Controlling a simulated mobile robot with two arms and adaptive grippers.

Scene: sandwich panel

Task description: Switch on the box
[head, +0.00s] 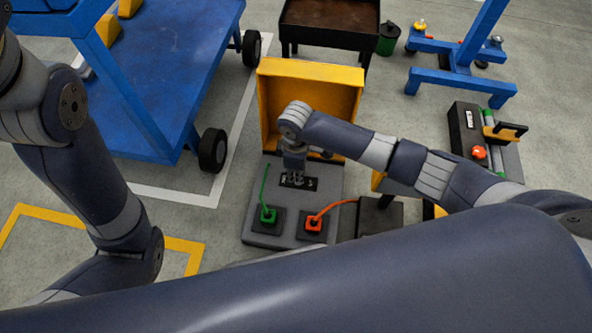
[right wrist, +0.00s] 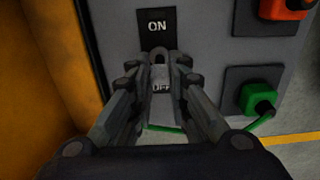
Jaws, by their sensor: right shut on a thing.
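The grey box (head: 328,190) stands on the floor with its yellow lid (head: 345,85) open behind it. A green plug (head: 268,215) and an orange-red plug (head: 312,224) sit in its front sockets. In the right wrist view, the box's switch (right wrist: 159,55) lies between a black ON label (right wrist: 157,27) and an OFF label (right wrist: 161,88). My right gripper (head: 296,177) is at the switch, its fingers (right wrist: 159,72) closed in on it from both sides. The fingers hide much of the switch, so I cannot tell its exact position. My left gripper is out of view.
A blue wheeled cart (head: 175,70) stands at the left. A dark tray stand (head: 330,22) and a blue frame (head: 460,75) are behind. Another dark box (head: 468,125) with an orange-red knob is at the right. Yellow and white lines mark the floor.

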